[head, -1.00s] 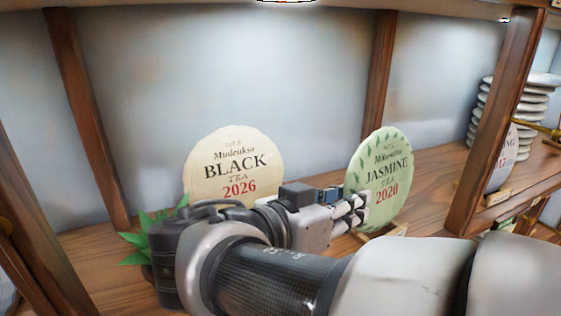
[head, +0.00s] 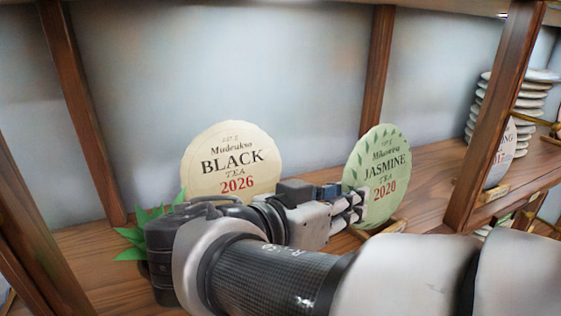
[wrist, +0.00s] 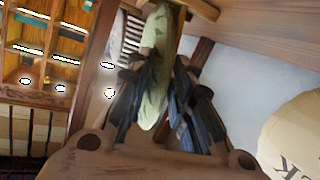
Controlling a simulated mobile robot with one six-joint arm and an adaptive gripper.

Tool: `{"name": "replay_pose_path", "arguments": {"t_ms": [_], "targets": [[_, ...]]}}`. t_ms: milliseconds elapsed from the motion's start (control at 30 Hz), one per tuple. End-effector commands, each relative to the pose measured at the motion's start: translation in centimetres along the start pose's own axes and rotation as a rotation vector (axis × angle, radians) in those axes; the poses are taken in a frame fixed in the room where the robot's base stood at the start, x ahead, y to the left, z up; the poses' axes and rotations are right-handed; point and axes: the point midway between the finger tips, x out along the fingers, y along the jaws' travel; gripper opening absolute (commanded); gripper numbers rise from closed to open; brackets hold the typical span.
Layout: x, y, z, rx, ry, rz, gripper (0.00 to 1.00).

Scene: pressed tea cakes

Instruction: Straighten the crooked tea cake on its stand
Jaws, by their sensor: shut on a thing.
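The round pale green Jasmine tea cake (head: 386,153) stands on a small wooden stand (head: 396,229) on the shelf, right of centre in the head view. Its lettering slopes up to the right. My gripper (head: 356,206) is shut on the cake's left edge. In the wrist view the cake (wrist: 156,50) is seen nearly edge-on between the dark fingers of my gripper (wrist: 158,100). The cake's lower left part and part of the stand are hidden by my gripper and arm.
A cream Black tea cake (head: 230,152) stands to the left, its lower part hidden behind my arm. Green leaves (head: 140,235) show at far left. A wooden post (head: 495,120) rises on the right, with stacked pale cakes (head: 500,105) behind it.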

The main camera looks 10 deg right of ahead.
Motion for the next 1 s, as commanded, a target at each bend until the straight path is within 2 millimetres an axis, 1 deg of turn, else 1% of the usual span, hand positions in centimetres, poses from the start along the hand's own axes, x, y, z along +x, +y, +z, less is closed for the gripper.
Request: {"name": "replay_pose_path", "arguments": {"t_ms": [767, 800, 1000], "targets": [[0.09, -0.05, 0.31, 0.0, 0.001, 0.0, 0.0], [0.09, -0.05, 0.31, 0.0, 0.001, 0.0, 0.23], [0.09, -0.05, 0.33, 0.0, 0.001, 0.0, 0.36]]}}
